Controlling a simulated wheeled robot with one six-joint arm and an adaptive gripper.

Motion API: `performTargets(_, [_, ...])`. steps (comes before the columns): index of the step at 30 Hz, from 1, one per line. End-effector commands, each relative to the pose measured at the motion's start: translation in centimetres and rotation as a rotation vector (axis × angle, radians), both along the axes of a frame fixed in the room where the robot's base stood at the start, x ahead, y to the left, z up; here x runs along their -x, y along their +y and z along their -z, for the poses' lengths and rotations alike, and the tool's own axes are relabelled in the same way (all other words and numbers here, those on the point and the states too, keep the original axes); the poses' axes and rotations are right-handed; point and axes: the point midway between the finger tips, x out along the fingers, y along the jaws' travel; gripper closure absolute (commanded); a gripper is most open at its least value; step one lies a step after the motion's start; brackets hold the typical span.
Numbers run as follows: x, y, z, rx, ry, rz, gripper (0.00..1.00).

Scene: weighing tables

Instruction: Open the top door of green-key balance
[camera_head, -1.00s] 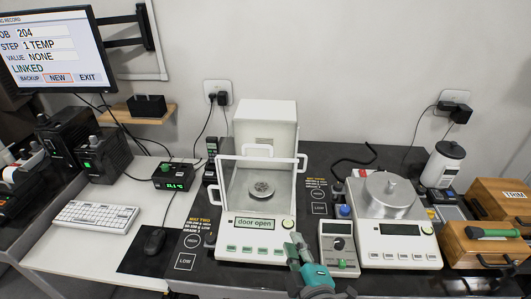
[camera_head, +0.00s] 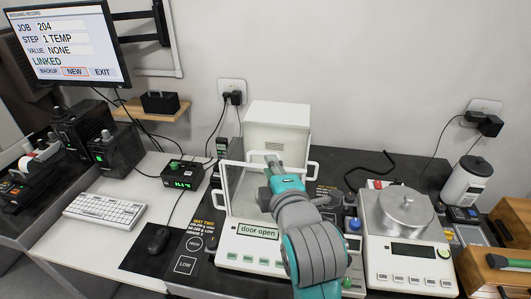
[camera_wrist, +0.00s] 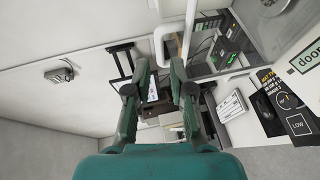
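The balance with green keys (camera_head: 250,262) stands on the dark table, its display reading "door open". Its glass draft shield has white handle bars; one handle (camera_head: 313,165) shows at the right, while my arm hides much of the chamber and pan. My gripper (camera_head: 272,165) is over the shield in the head view. In the wrist view my gripper (camera_wrist: 158,68) has its two fingers apart with nothing held between them. A white bar handle (camera_wrist: 163,45) lies just beyond the fingertips; I cannot tell whether they touch it. The balance's display (camera_wrist: 306,58) shows at the right edge.
A second balance (camera_head: 405,250) with a round metal pan stands to the right. A white jar (camera_head: 468,182) and wooden boxes are farther right. A keyboard (camera_head: 104,209), mouse (camera_head: 158,239) and monitor (camera_head: 65,45) are at the left. A wall stands behind the table.

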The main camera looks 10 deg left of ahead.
Motion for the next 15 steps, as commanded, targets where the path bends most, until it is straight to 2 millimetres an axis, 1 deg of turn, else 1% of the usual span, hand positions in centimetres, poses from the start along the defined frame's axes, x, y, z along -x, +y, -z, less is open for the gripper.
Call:
performTargets(1, [-0.9, 0.3, 0.2, 0.0, 0.001, 0.0, 0.78])
performTargets(6, [-3.6, 1.4, 0.7, 0.0, 0.002, 0.001, 0.78])
performTargets(10, [-5.2, 2.0, 1.0, 0.0, 0.001, 0.001, 0.78])
performTargets(15, [-6.4, 2.4, 1.2, -0.001, 0.0, 0.001, 0.78])
